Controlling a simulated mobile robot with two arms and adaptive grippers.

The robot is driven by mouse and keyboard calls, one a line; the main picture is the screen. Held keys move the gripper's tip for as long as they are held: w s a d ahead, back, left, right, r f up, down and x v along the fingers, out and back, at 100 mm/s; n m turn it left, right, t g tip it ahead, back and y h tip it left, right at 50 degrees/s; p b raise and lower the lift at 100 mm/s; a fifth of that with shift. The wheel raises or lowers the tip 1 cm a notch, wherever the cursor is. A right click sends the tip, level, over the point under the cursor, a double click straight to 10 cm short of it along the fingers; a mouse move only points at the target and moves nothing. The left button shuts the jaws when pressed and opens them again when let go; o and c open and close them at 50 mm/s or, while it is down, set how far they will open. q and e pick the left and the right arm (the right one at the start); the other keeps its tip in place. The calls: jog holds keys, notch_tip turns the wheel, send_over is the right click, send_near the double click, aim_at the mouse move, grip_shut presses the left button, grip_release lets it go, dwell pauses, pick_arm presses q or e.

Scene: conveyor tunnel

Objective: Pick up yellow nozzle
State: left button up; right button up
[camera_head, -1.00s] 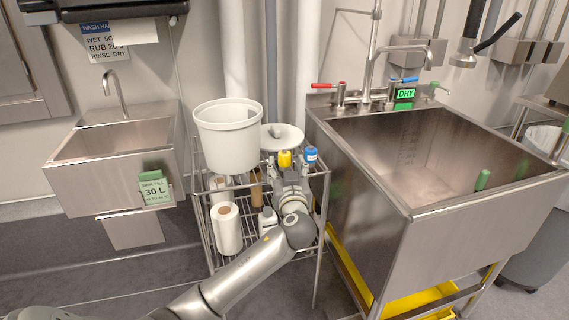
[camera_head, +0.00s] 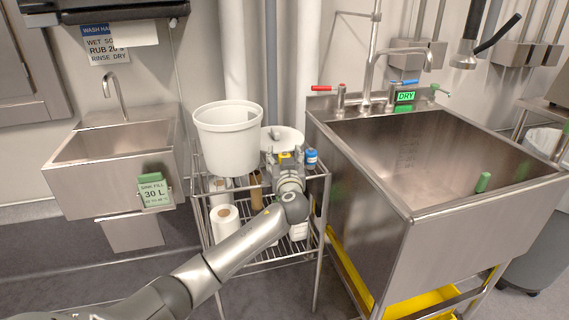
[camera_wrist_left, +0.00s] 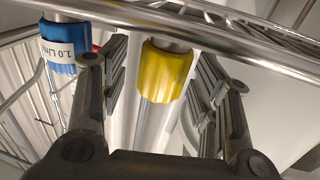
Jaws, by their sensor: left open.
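The yellow nozzle (camera_wrist_left: 166,72) shows in the left wrist view as a ribbed yellow cap on a metal neck. It is between the two dark fingers of my left gripper (camera_wrist_left: 160,85), with a visible gap on both sides. In the head view my left gripper (camera_head: 284,160) is at the top of the wire rack, and only a small part of the yellow nozzle (camera_head: 285,155) shows past it. My left gripper is open. My right gripper is not in view.
A blue-capped item (camera_head: 311,156) stands just right of the gripper; its blue cap (camera_wrist_left: 60,46) is outside the fingers in the wrist view. A white bucket (camera_head: 228,140) stands left on the wire rack (camera_head: 322,175). A large steel sink (camera_head: 375,215) is close on the right.

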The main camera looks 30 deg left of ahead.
pick_arm(q)
jog(key=c, duration=1.1)
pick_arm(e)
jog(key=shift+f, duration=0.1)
pick_arm(q)
jog(key=shift+r, duration=0.4)
notch_tip(320, 180, up, 3)
jog(key=shift+f+p, duration=0.2)
jog(key=shift+p, duration=0.15)
jog(key=s+r+p, duration=0.2)
jog(key=s+r, duration=0.7)
jog(key=s, duration=0.5)
jog(key=shift+d+r+p, duration=0.3)
jog(key=shift+p, duration=0.1)
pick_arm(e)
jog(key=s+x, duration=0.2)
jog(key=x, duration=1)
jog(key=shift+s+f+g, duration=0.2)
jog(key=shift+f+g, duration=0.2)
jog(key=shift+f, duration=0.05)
